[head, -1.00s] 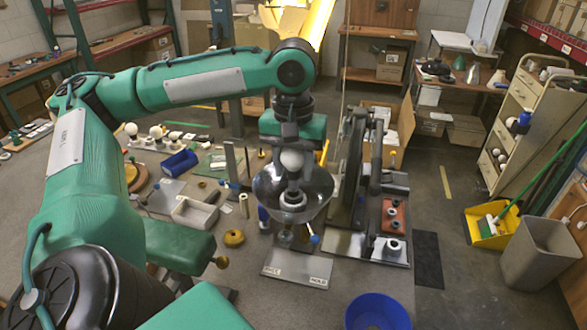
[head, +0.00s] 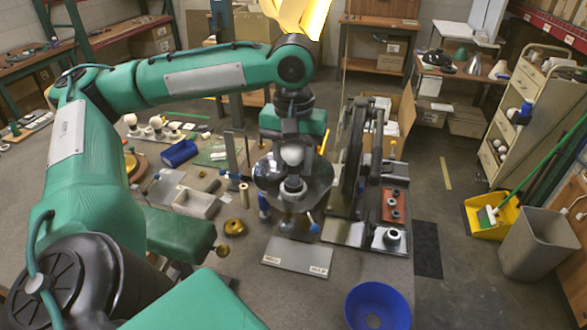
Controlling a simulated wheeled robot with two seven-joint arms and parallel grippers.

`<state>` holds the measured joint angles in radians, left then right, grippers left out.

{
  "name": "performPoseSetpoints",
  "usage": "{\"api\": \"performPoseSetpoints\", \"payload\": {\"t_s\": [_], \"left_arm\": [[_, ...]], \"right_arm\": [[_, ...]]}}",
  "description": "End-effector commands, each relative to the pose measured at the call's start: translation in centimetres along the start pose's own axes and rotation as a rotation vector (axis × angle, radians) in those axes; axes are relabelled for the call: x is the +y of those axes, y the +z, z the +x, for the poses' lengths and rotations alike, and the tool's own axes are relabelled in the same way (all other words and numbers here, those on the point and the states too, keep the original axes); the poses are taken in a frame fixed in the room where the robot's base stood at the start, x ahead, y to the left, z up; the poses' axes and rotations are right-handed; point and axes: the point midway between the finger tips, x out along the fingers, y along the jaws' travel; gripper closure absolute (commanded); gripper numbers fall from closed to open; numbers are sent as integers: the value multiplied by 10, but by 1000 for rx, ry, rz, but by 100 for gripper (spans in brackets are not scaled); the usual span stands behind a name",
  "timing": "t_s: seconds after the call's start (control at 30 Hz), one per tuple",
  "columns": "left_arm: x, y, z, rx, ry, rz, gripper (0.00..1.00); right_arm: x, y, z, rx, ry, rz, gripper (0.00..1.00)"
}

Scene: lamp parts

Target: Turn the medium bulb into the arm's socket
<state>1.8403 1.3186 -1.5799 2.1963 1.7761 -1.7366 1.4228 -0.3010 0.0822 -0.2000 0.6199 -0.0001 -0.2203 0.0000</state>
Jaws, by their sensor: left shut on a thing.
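The white medium bulb (head: 292,156) is held in my left gripper (head: 291,147), which points down from above and is shut on it. The bulb is upright, glass end up, over the arm's socket (head: 293,188), a pale ring inside a dark, shiny bowl-shaped shade (head: 266,172). The bulb's base is close above or at the socket's mouth; I cannot tell if they touch. The fingers and the shade's glare hide part of the bulb's lower end. My right gripper is not in view.
A tall dark frame (head: 352,165) stands just right of the shade. A blue bowl (head: 378,306) is at the front. A grey tray (head: 196,203), a blue bin (head: 180,153) and several bulbs lie to the left.

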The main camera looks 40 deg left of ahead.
Motion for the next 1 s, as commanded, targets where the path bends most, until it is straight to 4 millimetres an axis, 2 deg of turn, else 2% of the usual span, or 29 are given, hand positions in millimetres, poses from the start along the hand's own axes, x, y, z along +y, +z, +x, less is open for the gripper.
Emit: {"api": "performPoseSetpoints", "payload": {"t_s": [0.2, 1.0], "left_arm": [[0, 0, 11, 1, 0, 0, 76], [0, 0, 15, 0, 0, 0, 76]], "right_arm": [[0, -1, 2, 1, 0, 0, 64], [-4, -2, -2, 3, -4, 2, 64]]}}
